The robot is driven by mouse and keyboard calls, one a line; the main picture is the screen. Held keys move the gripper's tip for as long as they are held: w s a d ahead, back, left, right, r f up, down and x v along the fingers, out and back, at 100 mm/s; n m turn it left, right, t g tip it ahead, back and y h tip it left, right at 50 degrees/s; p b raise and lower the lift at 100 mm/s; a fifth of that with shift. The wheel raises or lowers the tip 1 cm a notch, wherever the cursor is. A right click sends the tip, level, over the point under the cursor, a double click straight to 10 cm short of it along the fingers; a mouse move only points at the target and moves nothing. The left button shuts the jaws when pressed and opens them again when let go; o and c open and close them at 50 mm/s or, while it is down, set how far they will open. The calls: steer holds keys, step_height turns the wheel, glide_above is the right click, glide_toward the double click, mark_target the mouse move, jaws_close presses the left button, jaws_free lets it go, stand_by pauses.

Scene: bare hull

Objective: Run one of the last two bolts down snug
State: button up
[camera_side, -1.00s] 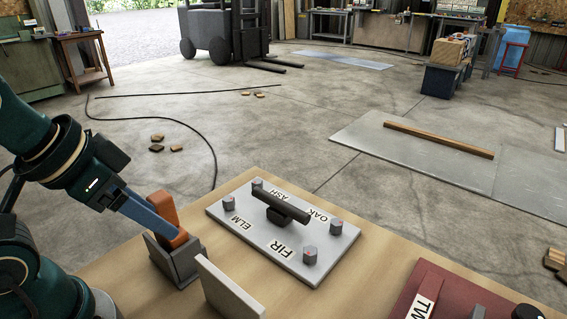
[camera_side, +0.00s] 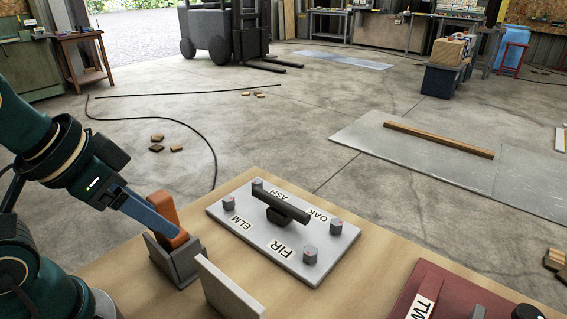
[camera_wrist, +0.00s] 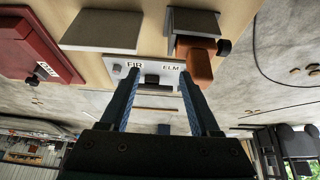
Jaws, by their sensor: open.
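The pale plate (camera_side: 270,257) on the bench has hex bolts at its corners, labelled ASH, OAK, ELM and FIR. These are the ASH bolt (camera_side: 257,183), OAK bolt (camera_side: 336,227), ELM bolt (camera_side: 228,202) and FIR bolt (camera_side: 310,255); reddish marks show on several. A dark bar handle (camera_side: 282,207) stands mid-plate. An orange tool (camera_side: 163,207) sits in a grey holder (camera_side: 182,263) left of the plate. My gripper (camera_wrist: 157,78) is open with nothing visible between its fingers. In the wrist view the orange tool (camera_wrist: 200,68) is beside the right fingertip.
A grey upright panel (camera_side: 230,287) stands between the holder and the bench front. A dark red box (camera_side: 433,290) with a partly cut-off label is at the lower right. Bare bench lies between the plate and this box.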

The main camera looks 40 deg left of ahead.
steer(key=w+r+n, duration=0.4)
steer(key=n, duration=0.1)
steer(key=n+g, duration=0.6)
steer(key=n, duration=0.5)
glide_above(228, 198)
step_height(228, 198, down, 12)
steer(key=shift+f, duration=2.7)
